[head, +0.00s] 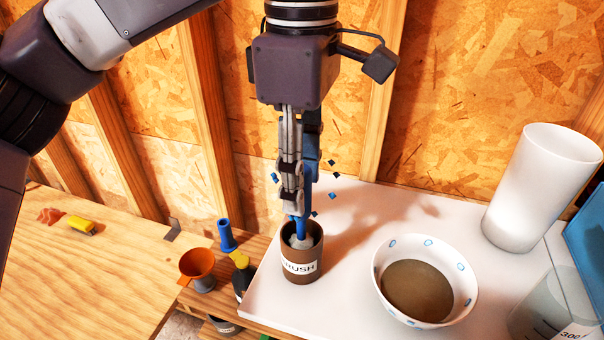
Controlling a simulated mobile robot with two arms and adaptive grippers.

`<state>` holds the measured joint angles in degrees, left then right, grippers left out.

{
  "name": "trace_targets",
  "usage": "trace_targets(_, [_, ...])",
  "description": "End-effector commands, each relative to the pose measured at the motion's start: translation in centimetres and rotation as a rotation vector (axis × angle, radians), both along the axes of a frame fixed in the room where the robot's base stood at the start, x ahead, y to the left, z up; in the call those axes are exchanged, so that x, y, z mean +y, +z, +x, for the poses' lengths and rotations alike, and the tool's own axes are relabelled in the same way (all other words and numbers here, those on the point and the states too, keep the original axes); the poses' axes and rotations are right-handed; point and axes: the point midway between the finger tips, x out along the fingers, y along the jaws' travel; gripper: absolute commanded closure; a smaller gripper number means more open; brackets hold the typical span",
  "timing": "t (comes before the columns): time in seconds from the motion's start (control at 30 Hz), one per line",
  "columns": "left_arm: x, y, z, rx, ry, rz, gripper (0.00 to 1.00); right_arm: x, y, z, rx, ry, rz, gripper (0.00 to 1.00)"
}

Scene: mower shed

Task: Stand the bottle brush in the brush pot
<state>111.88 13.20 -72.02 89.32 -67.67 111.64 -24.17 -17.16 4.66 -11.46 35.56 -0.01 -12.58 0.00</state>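The brush pot (317,247) is a brown cup with a white label, of which "RUSH" shows. It stands upright near the left edge of the white surface. The bottle brush (302,230) has a blue handle and stands roughly upright, its lower end inside the pot. Pale, greyish material, probably its bristles, shows inside the rim. My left gripper (297,200) points down directly above the pot, with its fingers closed around the blue handle. The fingers hide part of the handle. Whether the brush touches the pot's bottom is hidden. My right gripper is not in view.
A white bowl (458,280) with brown contents stands right of the pot. Behind it is a white cylinder (535,190); a clear measuring jug (540,310) is at lower right. An orange funnel (197,264) and a blue-topped item (227,236) stand left. Small blue flecks surround the fingers.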

Motion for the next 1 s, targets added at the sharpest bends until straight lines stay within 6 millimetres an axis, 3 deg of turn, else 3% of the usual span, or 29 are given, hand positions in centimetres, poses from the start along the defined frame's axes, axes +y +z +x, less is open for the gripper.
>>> trace_targets(0.27, [0.0,0.6,0.0,-0.001,0.001,0.0,0.62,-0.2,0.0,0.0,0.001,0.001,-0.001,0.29])
trace_targets(0.7, [0.0,8.6,0.0,-0.005,0.004,0.002,0.62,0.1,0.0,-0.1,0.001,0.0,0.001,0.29])
trace_targets(1.0, [0.0,11.6,0.0,-0.002,0.002,0.002,0.62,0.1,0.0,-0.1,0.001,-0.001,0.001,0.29])
